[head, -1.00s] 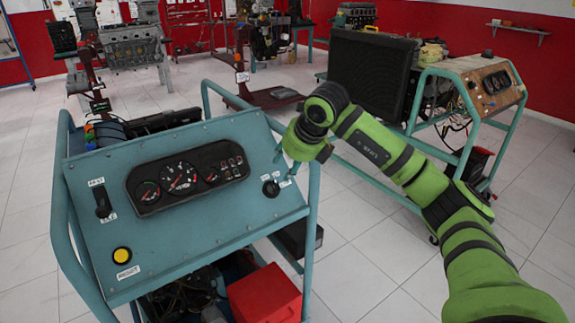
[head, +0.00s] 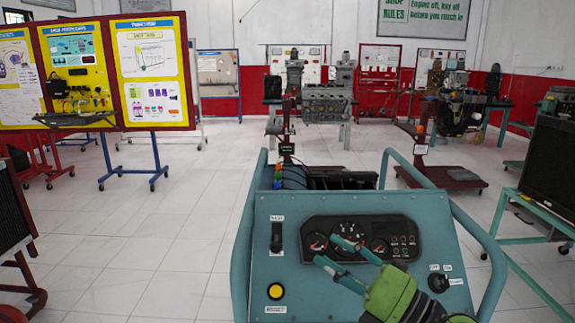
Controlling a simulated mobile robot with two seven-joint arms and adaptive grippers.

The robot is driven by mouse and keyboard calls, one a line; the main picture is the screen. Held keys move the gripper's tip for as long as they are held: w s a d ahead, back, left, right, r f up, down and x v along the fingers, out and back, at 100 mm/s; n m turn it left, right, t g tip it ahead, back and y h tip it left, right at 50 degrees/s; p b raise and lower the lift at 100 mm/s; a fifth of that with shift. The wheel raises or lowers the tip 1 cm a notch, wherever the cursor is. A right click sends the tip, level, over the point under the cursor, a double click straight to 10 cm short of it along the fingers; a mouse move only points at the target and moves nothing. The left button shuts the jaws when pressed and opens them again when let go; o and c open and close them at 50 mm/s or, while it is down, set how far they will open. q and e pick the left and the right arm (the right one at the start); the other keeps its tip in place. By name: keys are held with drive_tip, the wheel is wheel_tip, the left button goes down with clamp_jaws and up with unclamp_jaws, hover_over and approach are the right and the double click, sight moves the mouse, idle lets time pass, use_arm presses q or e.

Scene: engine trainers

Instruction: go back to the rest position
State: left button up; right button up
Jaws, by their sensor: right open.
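My right gripper (head: 327,250) is in the lower middle of the head view, with its two teal fingers spread apart and nothing between them. It points up and left, in front of the blue-green control panel (head: 300,291) of the engine trainer. Its fingers overlap the lower part of the black gauge cluster (head: 320,226) in the picture; I cannot tell whether they touch the panel. The key switch (head: 438,282) shows to the right of the gripper. Most of my right arm is out of frame below. My left gripper is not in view.
A yellow push button (head: 275,291) and a black toggle switch (head: 276,237) sit on the panel's left side. The trainer's tube frame (head: 471,234) surrounds the panel. Yellow display boards (head: 155,75) stand at the left. Open tiled floor (head: 165,235) lies left of the trainer.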

drive_tip(key=s+d+f+m+t+h, duration=0.2)
drive_tip(key=d+f+m+h, duration=0.6)
drive_tip(key=m, duration=0.5)
drive_tip(key=s+d+f+m+t+h, duration=0.1)
drive_tip(key=d+f+m+t+h, duration=0.1)
drive_tip(key=d+f+m+h, duration=0.7)
drive_tip(key=s+a+f+m+g, duration=0.3)
drive_tip(key=s+f+m+g, duration=0.2)
drive_tip(key=s+f+g, duration=0.5)
drive_tip(key=s+a+f+m+g, duration=0.35)
drive_tip(key=s+f, duration=0.35)
drive_tip(key=s, duration=0.8)
wheel_tip(320, 180, down, 23)
drive_tip(key=s, duration=0.1)
drive_tip(key=s+d+f+g+p, duration=0.1)
drive_tip(key=s+d+f+g, duration=0.1)
drive_tip(key=s+f, duration=1)
drive_tip(key=s+d, duration=0.1)
drive_tip(key=s, duration=0.3)
drive_tip(key=shift+d+f+p, duration=0.15)
drive_tip(key=shift+f+p, duration=0.15)
drive_tip(key=shift+f, duration=0.05)
